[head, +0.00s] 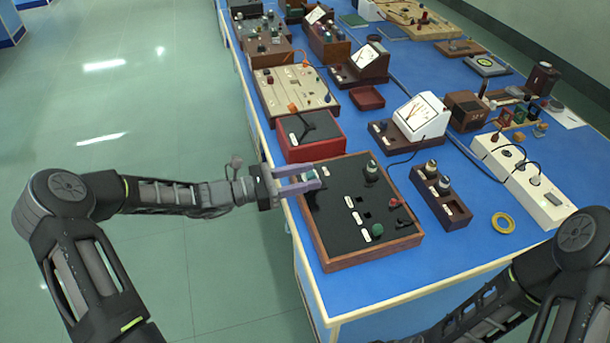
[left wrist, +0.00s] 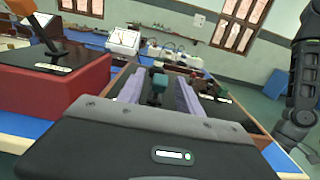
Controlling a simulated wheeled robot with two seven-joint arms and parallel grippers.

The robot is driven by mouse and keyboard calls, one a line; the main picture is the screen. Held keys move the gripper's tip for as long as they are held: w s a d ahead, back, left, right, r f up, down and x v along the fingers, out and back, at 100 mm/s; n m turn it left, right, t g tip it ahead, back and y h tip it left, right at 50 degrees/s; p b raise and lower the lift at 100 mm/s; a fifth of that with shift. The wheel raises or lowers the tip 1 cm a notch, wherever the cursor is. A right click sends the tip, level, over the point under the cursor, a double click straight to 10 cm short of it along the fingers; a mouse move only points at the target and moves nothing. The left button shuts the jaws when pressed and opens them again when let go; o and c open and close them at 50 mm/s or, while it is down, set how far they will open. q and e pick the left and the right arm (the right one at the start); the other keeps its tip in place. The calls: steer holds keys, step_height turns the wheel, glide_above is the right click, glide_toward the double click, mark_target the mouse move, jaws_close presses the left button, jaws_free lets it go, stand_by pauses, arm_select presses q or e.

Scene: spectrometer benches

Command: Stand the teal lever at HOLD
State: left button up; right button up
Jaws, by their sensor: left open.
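The teal lever (left wrist: 158,85) stands up between the fingers of my left gripper (left wrist: 158,92) in the left wrist view, with a gap to the fingers. In the head view the left gripper (head: 313,176) is open over the left edge of the black-topped panel (head: 337,208) with a brown wooden frame. The lever (head: 312,175) shows there only as a small teal patch between the purple fingers. Its base and any HOLD marking are hidden or too small to read. My right gripper is outside the views.
On the same panel are a dark knob (head: 372,171), a green knob (head: 377,230), a red knob (head: 396,202) and white labels. A red box (head: 308,140) with a black top and an orange-tipped lever stands just behind. A dark wooden block (head: 440,196) is to the right.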

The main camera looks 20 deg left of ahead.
arm_select(q)
jaws_close()
stand_by(0.4)
